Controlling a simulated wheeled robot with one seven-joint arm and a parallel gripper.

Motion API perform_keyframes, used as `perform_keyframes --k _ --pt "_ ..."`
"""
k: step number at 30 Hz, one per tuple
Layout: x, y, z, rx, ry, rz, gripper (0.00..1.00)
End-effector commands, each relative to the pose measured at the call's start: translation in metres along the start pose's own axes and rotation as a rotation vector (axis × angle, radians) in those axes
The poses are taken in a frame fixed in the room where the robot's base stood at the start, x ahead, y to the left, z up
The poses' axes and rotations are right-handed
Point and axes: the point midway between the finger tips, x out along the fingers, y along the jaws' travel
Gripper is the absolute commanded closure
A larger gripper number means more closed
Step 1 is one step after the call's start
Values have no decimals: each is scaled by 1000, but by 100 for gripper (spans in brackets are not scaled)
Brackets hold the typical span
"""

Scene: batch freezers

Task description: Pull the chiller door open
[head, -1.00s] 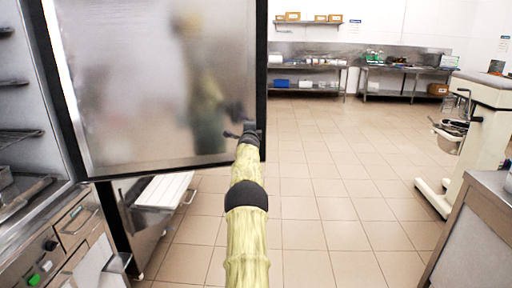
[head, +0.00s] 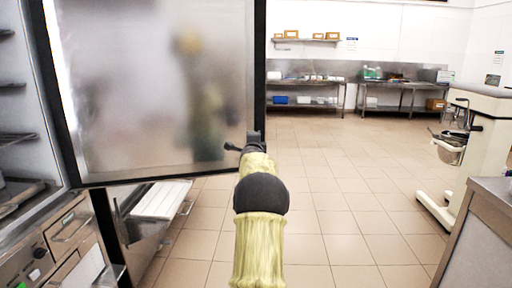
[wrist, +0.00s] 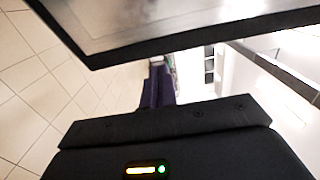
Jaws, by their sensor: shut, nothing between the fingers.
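The chiller door (head: 150,90) stands swung wide open in the head view, its steel inner face framed by a dark gasket. The open chiller (head: 25,125) with its shelves is at the left edge. My gripper (head: 243,148) is at the door's free lower right edge; whether it touches the door I cannot tell. In the wrist view my gripper (wrist: 157,88) is shut and empty, pointing along the door's dark edge (wrist: 190,38). The door handle does not show in either view.
A lower unit with knobs and drawers (head: 55,240) is below the chiller. A cream mixer (head: 475,140) and a steel counter (head: 480,235) stand at the right. Steel tables (head: 400,85) line the back wall. The tiled floor (head: 330,170) between is clear.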

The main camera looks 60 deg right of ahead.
Motion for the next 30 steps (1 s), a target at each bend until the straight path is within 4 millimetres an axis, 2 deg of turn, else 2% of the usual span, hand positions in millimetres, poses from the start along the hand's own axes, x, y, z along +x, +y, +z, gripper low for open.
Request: perform_keyframes --k 3,9,27,30 --pt "-13 1 -4 -1 0 1 100" --pt "-24 0 -6 0 -1 0 100" --pt "-25 0 -7 0 -1 0 100" --pt "-26 1 -1 -9 -9 7 100"
